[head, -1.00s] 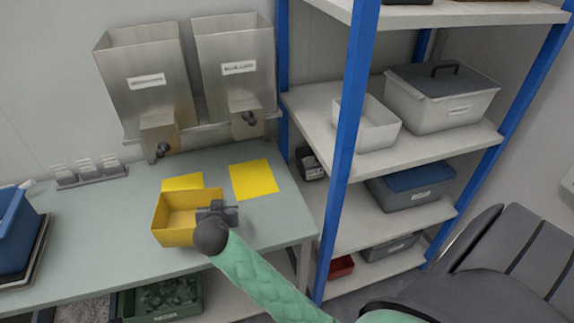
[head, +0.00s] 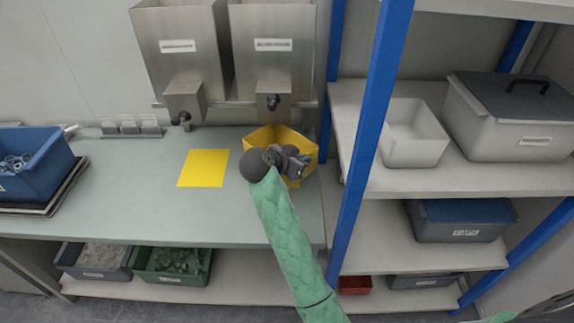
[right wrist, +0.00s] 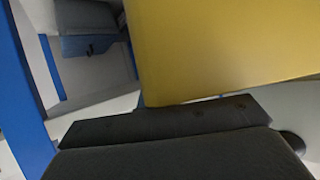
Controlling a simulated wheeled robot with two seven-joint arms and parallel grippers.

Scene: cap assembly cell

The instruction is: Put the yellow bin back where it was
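The yellow bin (head: 273,137) is at the right end of the bench, below the right steel dispenser (head: 272,58). My right gripper (head: 298,163) is at its near side and covers part of it. In the right wrist view the bin's yellow wall (right wrist: 225,50) stands right against the dark gripper, and the gripper is shut on it. One yellow square (head: 204,168) lies bare on the bench to the left of the bin. The bin and gripper mostly hide the other square. I cannot tell whether the bin touches the bench. My left gripper is out of view.
A blue shelf post (head: 369,130) stands close to the right of the bin. A blue bin of parts (head: 38,165) sits at the bench's left. The left dispenser (head: 183,55) hangs over the bare square. The bench middle (head: 130,190) is clear.

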